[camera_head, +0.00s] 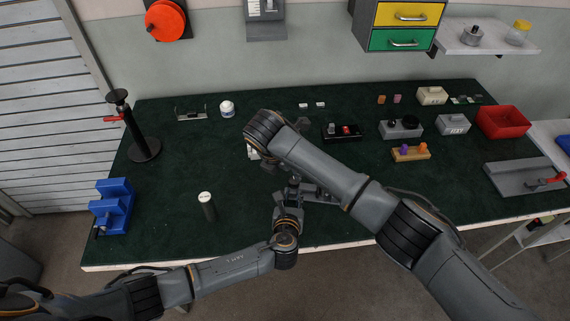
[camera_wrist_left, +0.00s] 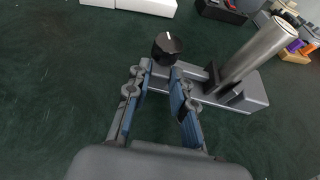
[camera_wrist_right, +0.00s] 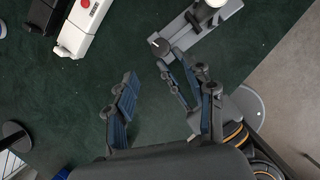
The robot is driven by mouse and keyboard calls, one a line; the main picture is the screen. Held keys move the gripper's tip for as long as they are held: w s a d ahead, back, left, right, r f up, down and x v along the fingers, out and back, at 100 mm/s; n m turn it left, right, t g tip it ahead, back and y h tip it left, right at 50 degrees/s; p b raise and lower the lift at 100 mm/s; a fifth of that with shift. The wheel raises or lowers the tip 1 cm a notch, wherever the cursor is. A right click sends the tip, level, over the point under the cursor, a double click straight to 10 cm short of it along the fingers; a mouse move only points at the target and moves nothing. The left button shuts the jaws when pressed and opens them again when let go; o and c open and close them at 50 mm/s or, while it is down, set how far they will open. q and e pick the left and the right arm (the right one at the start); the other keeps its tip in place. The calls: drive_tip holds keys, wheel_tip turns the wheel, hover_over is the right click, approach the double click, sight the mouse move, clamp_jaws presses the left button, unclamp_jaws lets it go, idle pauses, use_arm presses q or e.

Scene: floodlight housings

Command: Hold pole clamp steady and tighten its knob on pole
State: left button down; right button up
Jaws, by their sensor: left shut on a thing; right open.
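The pole clamp shows its black knob with a white mark (camera_wrist_left: 167,45) in the left wrist view. The metal pole (camera_wrist_left: 258,50) stands on a grey base (camera_wrist_left: 255,97) to the knob's right. My left gripper (camera_wrist_left: 162,70) is shut on the pole clamp just below the knob; the fingers hide the exact contact. In the head view my left gripper (camera_head: 290,192) is at the table's front part, beside the grey base (camera_head: 322,194). My right gripper (camera_wrist_right: 165,85) is open and empty, apart from the knob (camera_wrist_right: 160,45). In the head view it (camera_head: 273,166) is above and behind the left one.
A dark cylinder with a white top (camera_head: 207,206) stands to the left. A blue fixture (camera_head: 113,203) and a black stand (camera_head: 140,145) are farther left. A red bin (camera_head: 502,122) is at right.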

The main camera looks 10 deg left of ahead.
drive_tip(key=shift+v, duration=1.35)
wheel_tip(320, 180, up, 2)
drive_tip(key=n+t+y, duration=0.1)
drive_tip(key=n+t, duration=0.2)
drive_tip(key=t, duration=0.1)
hover_over(295, 181)
drive_tip(key=a, duration=0.1)
drive_tip(key=s+d+f+n+y, duration=0.6)
drive_tip(key=s+n, duration=0.1)
drive_tip(key=n, duration=0.1)
drive_tip(key=shift+g, duration=0.3)
drive_tip(key=x, duration=1.1)
drive_tip(key=shift+s, duration=0.1)
drive_tip(key=shift+c, duration=0.2)
